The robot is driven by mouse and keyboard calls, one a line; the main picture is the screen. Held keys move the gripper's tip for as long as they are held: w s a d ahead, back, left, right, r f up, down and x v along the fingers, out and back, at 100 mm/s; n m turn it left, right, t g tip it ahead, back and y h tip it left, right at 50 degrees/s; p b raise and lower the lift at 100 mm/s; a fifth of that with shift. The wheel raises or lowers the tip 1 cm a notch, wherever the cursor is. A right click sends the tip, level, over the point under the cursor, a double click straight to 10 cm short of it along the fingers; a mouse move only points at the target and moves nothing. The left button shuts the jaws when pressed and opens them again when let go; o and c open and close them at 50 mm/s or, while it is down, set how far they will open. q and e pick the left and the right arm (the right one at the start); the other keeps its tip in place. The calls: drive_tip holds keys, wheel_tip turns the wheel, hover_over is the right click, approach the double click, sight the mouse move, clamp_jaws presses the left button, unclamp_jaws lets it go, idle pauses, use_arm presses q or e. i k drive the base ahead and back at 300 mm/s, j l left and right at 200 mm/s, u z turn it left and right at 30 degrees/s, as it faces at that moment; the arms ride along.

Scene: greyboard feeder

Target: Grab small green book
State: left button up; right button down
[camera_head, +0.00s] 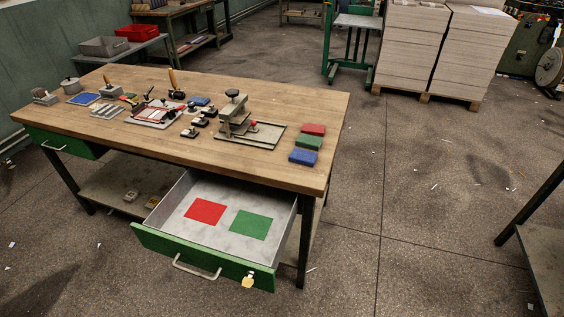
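The small green book (308,142) lies flat on the wooden workbench near its right edge. It sits between a red book (313,129) behind it and a blue book (303,157) in front of it. The three lie in a short row, close to each other. Neither of my grippers shows in the head view.
The workbench (261,166) has an open drawer (216,240) holding a flat red sheet (205,211) and a flat green sheet (251,224). A metal press (236,120) stands left of the books. Board stacks (411,45) stand behind. The floor right of the bench is mostly free.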

sight(313, 143)
drive_tip(key=z, duration=0.45)
drive_tip(key=j+z, duration=0.2)
drive_tip(key=z, duration=0.15)
drive_tip(key=j+z, duration=0.2)
drive_tip(key=z, duration=0.2)
drive_tip(key=j+z, duration=0.15)
drive_tip(key=z, duration=0.2)
drive_tip(key=k+j+z, duration=0.45)
drive_tip(key=j+z, duration=0.15)
drive_tip(key=j, duration=0.15)
drive_tip(key=k+j+z, duration=0.1)
drive_tip(key=k+j, duration=0.35)
drive_tip(key=j, duration=0.15)
drive_tip(key=k+j, duration=0.45)
drive_tip(key=j+z, duration=0.05)
drive_tip(key=j, duration=0.1)
